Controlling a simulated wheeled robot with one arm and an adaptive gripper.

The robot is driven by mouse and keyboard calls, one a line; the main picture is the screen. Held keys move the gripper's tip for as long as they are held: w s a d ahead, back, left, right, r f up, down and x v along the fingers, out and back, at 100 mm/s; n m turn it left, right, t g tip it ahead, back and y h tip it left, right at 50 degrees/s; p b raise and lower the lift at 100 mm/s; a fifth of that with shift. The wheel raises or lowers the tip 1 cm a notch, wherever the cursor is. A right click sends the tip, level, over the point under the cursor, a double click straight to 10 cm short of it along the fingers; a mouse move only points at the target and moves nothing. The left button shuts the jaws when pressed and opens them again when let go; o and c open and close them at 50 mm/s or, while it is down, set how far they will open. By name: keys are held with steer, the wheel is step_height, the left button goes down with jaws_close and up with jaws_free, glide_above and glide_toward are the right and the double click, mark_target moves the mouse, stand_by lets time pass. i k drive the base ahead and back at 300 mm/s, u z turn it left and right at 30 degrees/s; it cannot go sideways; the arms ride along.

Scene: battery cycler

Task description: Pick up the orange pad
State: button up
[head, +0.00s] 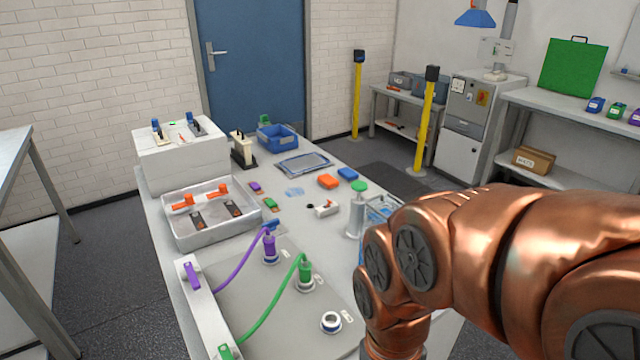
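My copper-coloured arm fills the right foreground and hangs over the table's near right side. Its wrist end runs off the bottom of the head view, so my gripper is not seen. The orange pad is in full view and nothing holds it.
A grey-framed tray (303,163) lies behind the orange pad, near a blue bin (277,138). A white cylinder with a green top (357,210) stands nearer, close to my arm. Purple (243,255) and green (270,318) cables arch over the front panel.

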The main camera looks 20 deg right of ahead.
mark_target(328, 181)
steer(key=z, duration=2.55)
steer(key=i, duration=3.75)
steer(key=z, duration=2.75)
steer(key=k, duration=1.05)
steer(key=z, duration=0.05)
